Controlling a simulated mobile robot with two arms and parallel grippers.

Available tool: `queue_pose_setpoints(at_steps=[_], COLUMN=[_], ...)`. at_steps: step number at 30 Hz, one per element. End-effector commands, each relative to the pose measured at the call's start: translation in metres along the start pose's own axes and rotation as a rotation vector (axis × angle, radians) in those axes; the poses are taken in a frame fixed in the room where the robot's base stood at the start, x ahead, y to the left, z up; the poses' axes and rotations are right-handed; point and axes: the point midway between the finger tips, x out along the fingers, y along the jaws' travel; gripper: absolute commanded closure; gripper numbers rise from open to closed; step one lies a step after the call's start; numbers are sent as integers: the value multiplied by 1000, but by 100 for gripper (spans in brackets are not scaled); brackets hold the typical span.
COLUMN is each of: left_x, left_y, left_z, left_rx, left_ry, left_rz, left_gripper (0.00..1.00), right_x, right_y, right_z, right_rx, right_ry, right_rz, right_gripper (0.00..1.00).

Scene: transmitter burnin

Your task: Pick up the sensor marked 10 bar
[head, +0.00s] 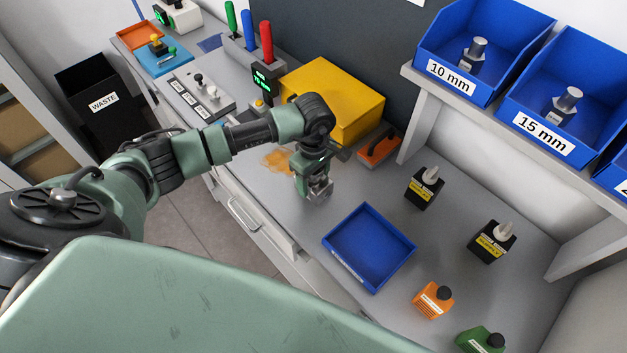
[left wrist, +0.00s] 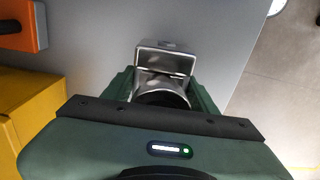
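A grey rack (head: 185,98) with several small white labels lies on the bench at the upper left. Small sensor-like parts with dark and silver bodies (head: 199,79) stand in it. The labels are too small to read, so I cannot tell which part is marked 10 bar. My left gripper (head: 320,190) points down over the bench, right of the rack and above the blue tray in the picture. My right gripper is not in view.
An empty blue tray (head: 341,268) lies in front of the gripper. A yellow box (head: 340,93) and an orange-black device (head: 378,149) stand behind it. Black, orange and green bottles stand at right. Blue bins (head: 523,123) sit on a shelf. A brown stain (head: 277,160) marks the bench.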

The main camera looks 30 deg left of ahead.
Motion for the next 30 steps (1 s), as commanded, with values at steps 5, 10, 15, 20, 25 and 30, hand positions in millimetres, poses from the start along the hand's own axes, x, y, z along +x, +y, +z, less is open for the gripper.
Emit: queue_pose_setpoints(at_steps=[5, 10, 15, 20, 25, 30], left_x=[0, -3, -4, -10, -29, -61], left_y=[0, 2, 2, 3, 3, 3], left_z=[0, 0, 0, 0, -1, -1], left_rx=[0, 0, 0, 0, 1, 2], left_ry=[0, -1, -1, -1, 0, 2], left_rz=[1, 6, 6, 7, 10, 11], left_gripper=[100, 100, 100, 100, 100, 100], right_x=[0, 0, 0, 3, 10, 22], right_y=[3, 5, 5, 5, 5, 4], right_z=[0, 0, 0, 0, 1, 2], right_rx=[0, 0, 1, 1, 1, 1], right_ry=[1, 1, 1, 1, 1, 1], right_rz=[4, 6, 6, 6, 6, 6], right_gripper=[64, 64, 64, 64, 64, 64])
